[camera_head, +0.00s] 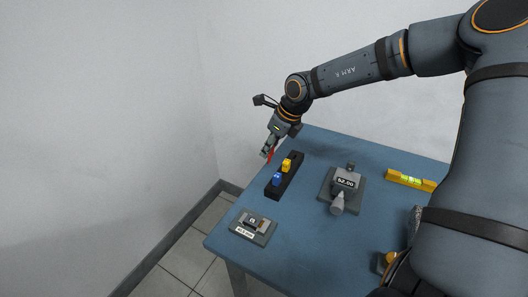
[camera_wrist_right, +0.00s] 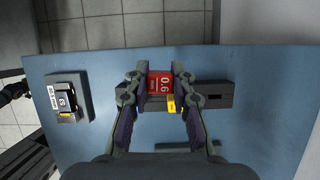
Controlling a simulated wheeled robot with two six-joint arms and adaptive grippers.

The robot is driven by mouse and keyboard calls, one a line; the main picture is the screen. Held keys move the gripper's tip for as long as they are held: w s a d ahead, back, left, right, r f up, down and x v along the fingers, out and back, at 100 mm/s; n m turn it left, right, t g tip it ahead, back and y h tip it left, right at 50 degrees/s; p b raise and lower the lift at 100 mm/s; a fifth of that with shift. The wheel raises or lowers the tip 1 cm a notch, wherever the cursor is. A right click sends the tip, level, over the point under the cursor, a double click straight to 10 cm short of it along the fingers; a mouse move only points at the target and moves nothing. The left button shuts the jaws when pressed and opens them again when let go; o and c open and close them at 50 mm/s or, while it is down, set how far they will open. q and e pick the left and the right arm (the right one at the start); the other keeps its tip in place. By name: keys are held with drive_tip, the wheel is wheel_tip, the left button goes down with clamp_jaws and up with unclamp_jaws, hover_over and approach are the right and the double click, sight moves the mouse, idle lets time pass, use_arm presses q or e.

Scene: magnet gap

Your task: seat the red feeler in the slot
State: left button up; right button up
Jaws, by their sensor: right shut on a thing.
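My right gripper (camera_head: 267,152) is shut on the red feeler (camera_head: 270,157). In the right wrist view the gripper (camera_wrist_right: 159,82) clasps the red feeler (camera_wrist_right: 159,81) from both sides, its white marking facing the camera. It appears held above the table near the black rack (camera_wrist_right: 210,100). A grey gap fixture (camera_head: 264,237) with a white label stands at the table's near left corner; it also shows at the left of the right wrist view (camera_wrist_right: 83,93). I cannot make out its slot clearly. My left gripper is not clearly seen; a dark shape at the wrist view's left edge may be it.
The rack holds a yellow feeler (camera_head: 286,165) and a blue feeler (camera_head: 277,179). A yellow level (camera_head: 410,181) lies at the right. Bare blue table (camera_head: 300,235) lies between fixture and gauge.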

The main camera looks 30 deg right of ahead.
drive_tip(key=w+d, duration=0.1)
drive_tip(key=d, duration=0.3)
use_arm(q)
drive_tip(key=s+r+p, duration=0.2)
drive_tip(key=s, duration=0.2)
use_arm(e)
drive_tip(key=b, duration=0.2)
hover_over(291, 156)
drive_tip(key=s, duration=0.1)
drive_tip(key=f, duration=0.1)
drive_tip(key=shift+d+f+n+b, duration=0.15)
drive_tip(key=shift+d+f+b, duration=0.05)
drive_tip(key=shift+f+b, duration=0.45)
drive_tip(key=shift+d+f+n+b, duration=0.15)
drive_tip(key=shift+d+f+b, duration=0.05)
drive_tip(key=shift+f+b, duration=1.2)
drive_tip(key=shift+f, duration=0.05)
use_arm(q)
drive_tip(key=w+f, duration=0.4)
drive_tip(key=f, duration=0.1)
drive_tip(key=shift+w+a, duration=0.2)
drive_tip(key=shift+a, duration=0.05)
use_arm(e)
drive_tip(key=shift+f, duration=0.1)
